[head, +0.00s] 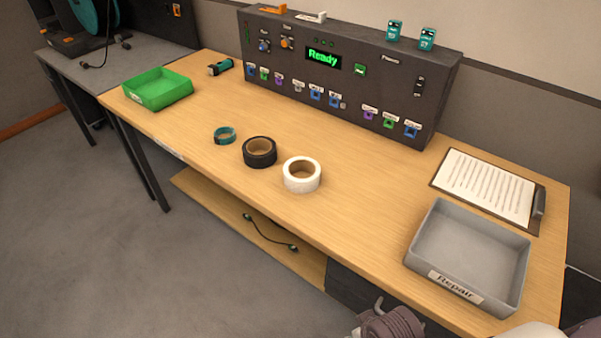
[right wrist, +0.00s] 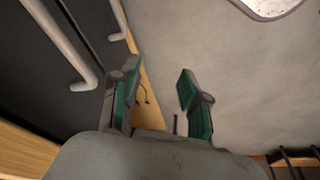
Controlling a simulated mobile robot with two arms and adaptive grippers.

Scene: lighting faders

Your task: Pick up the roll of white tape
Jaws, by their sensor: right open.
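The roll of white tape (head: 302,184) lies flat on the wooden table (head: 360,215), near its front edge, in the head view. The white tape is not seen in that view. Part of my right arm shows at the bottom right of the head view. My left gripper is not in view.
A grey bin labelled Repair (head: 468,225) and a clipboard (head: 485,187) are on the right. A green tray (head: 157,94) is at the left. A dark control panel (head: 345,90) stands along the back. A cable (head: 270,233) lies on the low shelf. Table right of the white tape is clear.

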